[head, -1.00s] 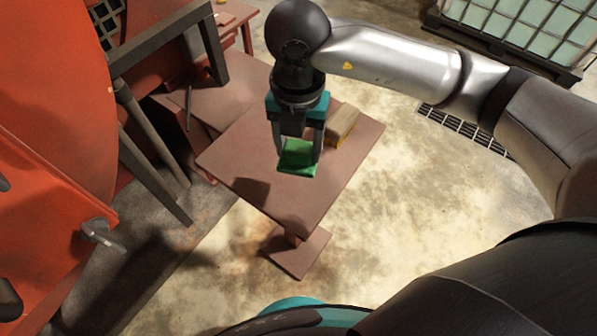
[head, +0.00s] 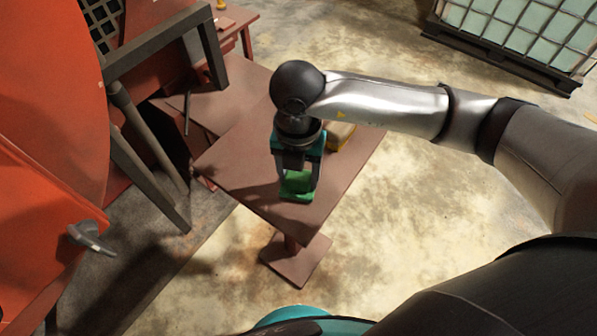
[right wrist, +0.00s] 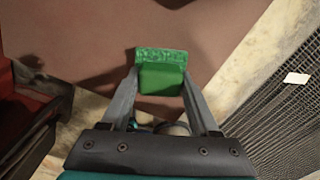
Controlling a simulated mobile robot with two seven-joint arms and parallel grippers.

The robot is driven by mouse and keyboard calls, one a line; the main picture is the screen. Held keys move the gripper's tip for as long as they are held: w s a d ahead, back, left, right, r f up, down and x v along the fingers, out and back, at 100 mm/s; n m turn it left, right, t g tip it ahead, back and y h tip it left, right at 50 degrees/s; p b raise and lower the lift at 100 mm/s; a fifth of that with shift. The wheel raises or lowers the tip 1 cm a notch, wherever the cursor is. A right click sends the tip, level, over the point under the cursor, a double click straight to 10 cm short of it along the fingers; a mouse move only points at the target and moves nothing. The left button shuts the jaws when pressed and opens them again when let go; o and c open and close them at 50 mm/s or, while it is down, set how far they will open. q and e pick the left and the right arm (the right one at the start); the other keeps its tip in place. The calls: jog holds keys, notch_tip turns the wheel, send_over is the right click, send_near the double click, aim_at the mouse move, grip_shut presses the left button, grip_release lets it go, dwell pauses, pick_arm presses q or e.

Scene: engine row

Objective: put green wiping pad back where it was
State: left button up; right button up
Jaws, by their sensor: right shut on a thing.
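The green wiping pad (head: 297,186) is a small green block with a rough, lighter face. My right gripper (head: 299,190) is shut on it, near the front edge of the brown table (head: 235,165). In the right wrist view the pad (right wrist: 161,72) sits between the two fingertips of my right gripper (right wrist: 160,85), with the tabletop behind it. I cannot tell whether the pad touches the table or hangs just above it. My left gripper is not in view.
A yellowish block (head: 340,137) lies on the table behind my gripper, partly hidden by it. Large orange-red machinery (head: 45,130) with a dark frame stands at the left. A pallet of pale green containers (head: 520,30) is at the back right. The table's left part is bare.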

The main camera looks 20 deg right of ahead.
aim_at(298, 175)
jog(key=o, duration=1.1)
jog(key=shift+f, duration=0.1)
jog(key=shift+c, duration=0.2)
jog(key=shift+o, duration=1.3)
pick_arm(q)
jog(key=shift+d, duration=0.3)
pick_arm(e)
jog(key=shift+r, duration=0.35)
pick_arm(q)
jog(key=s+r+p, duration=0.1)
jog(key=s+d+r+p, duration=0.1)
jog(key=p, duration=0.1)
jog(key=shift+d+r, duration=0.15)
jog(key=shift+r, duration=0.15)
pick_arm(e)
notch_tip(298, 175, up, 12)
jog(key=shift+f, duration=0.15)
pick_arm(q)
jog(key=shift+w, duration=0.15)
